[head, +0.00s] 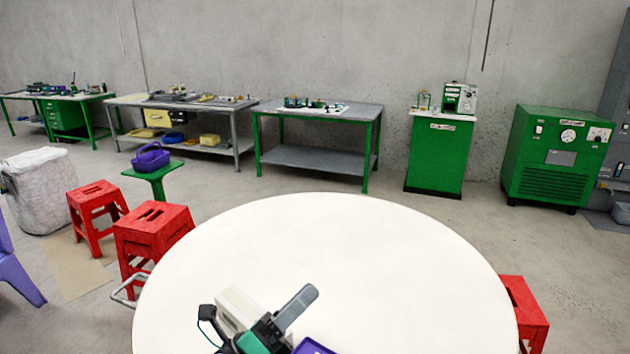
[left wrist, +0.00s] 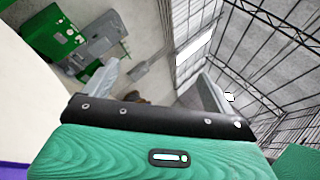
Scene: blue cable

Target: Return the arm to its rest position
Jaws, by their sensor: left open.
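My left gripper (head: 278,316) shows at the bottom of the head view, low over the near part of the white round table (head: 330,240). Its green body and one grey finger are clear there. In the left wrist view the two grey fingers of my left gripper (left wrist: 160,88) stand wide apart with nothing between them. The gripper is open and empty. A pale beige block-like part with a black piece and thin dark lead shows beside it; I cannot tell what it is. No blue cable is visible. My right gripper is not in view.
A purple object (head: 313,346) lies at the table's near edge, partly cut off. Red stools (head: 152,235) stand left, and another red stool (head: 525,315) stands right. Workbenches (head: 318,158) and green cabinets (head: 560,160) line the wall. The table's middle and far part are clear.

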